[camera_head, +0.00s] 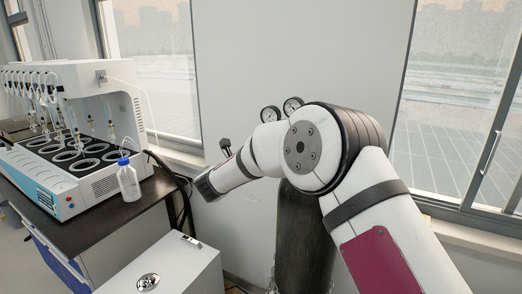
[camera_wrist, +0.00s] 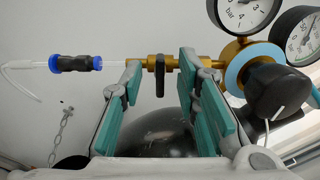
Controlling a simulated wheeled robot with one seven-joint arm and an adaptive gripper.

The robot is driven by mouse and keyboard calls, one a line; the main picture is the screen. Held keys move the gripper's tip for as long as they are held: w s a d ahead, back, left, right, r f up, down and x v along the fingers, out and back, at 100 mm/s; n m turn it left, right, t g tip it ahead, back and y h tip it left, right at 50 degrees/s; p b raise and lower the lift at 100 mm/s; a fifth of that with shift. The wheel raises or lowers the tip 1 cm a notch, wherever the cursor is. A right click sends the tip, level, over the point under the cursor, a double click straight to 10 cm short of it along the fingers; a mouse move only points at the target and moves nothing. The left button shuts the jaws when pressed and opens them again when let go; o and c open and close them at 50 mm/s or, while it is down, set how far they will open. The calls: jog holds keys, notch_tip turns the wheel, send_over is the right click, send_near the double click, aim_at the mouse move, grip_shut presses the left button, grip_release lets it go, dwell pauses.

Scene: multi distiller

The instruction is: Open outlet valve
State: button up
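In the wrist view, the outlet valve is a small brass fitting with a black lever (camera_wrist: 160,75) that hangs straight down. My gripper (camera_wrist: 160,68) is open, with its teal-padded fingers apart to the left and right of the lever. Nothing is held, and I cannot tell whether a finger touches the fitting. Right of it is the brass regulator (camera_wrist: 236,50) with a black knob (camera_wrist: 278,92) and two gauges (camera_wrist: 243,12). In the head view, the gauges (camera_head: 270,114) show above my arm, which hides the valve. The fingers are not clearly visible there.
The dark gas cylinder (camera_head: 303,245) stands below my arm. A blue-and-black tube connector (camera_wrist: 75,63) extends left of the valve. A white distiller (camera_head: 75,130) and a blue-capped bottle (camera_head: 128,180) stand on the left bench. A white box (camera_head: 170,262) is at the front.

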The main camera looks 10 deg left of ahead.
jog(key=shift+c, duration=0.3)
grip_shut()
